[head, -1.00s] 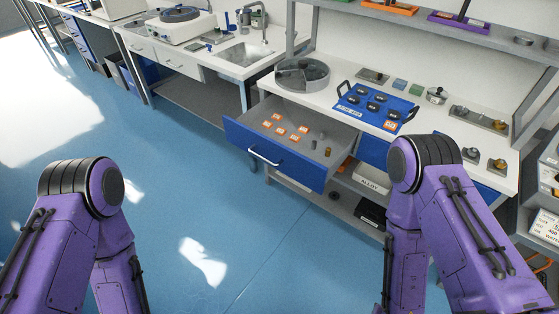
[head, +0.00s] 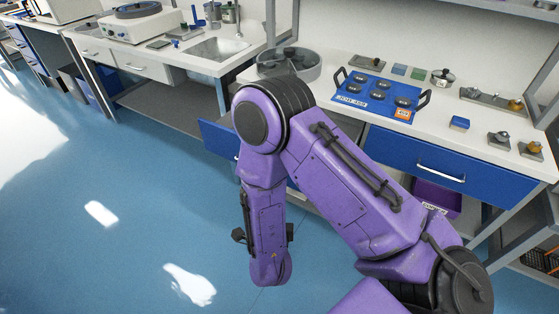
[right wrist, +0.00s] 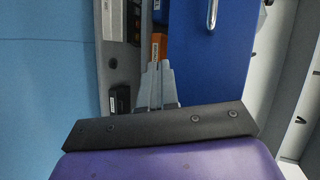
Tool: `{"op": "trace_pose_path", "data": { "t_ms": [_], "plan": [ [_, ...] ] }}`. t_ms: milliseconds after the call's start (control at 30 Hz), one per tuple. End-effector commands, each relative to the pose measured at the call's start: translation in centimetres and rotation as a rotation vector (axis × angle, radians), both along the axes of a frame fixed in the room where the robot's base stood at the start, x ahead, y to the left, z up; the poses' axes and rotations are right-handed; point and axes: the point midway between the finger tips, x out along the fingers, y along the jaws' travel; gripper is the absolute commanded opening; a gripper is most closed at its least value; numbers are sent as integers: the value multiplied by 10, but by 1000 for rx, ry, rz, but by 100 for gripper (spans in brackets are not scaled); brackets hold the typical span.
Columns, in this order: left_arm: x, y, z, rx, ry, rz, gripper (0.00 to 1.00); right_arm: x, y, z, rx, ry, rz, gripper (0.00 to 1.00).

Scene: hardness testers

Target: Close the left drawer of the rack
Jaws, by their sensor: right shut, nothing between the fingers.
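The rack's left drawer (head: 218,138) stands pulled out in the head view. Its blue front shows at the left of my right arm, which hides most of the drawer and its contents. My right forearm hangs down in front of it. The right gripper's fingers cannot be made out in the head view. In the right wrist view my right gripper (right wrist: 155,82) is shut and empty, beside a blue drawer front (right wrist: 210,60) with a metal handle (right wrist: 212,14). I cannot tell which drawer this is or whether the fingers touch it. My left gripper is not in view.
The rack's right drawer (head: 430,166) is shut. On the worktop are a round grey tray (head: 312,72), a blue tray (head: 345,88) with black pieces and several small blocks. A purple bin (head: 437,197) is below. The floor (head: 110,255) at left is clear.

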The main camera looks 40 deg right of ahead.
Motion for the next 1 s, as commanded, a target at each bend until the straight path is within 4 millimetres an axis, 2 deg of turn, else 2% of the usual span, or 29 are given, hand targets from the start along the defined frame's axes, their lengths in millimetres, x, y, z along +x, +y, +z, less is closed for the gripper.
{"op": "trace_pose_path", "data": {
  "t_ms": [33, 100, 200, 333, 467, 567, 1000],
  "plan": [
    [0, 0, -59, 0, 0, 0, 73, 18, 10, -21, 117, -269, -140, 0],
    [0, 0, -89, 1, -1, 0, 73, 25, 20, -6, 296, -648, -331, 0],
    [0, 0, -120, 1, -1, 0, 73, 20, 35, 11, 500, -1087, -515, 0],
    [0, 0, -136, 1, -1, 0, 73, 6, 48, 24, 648, -1424, -630, 0],
    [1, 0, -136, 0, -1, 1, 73, 3, 47, 32, 689, -1525, -661, 0],
    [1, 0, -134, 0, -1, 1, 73, 8, 34, 34, 688, -1525, -662, 0],
    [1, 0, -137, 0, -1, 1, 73, 44, -52, 33, 686, -1520, -660, 0]
  ]
}}
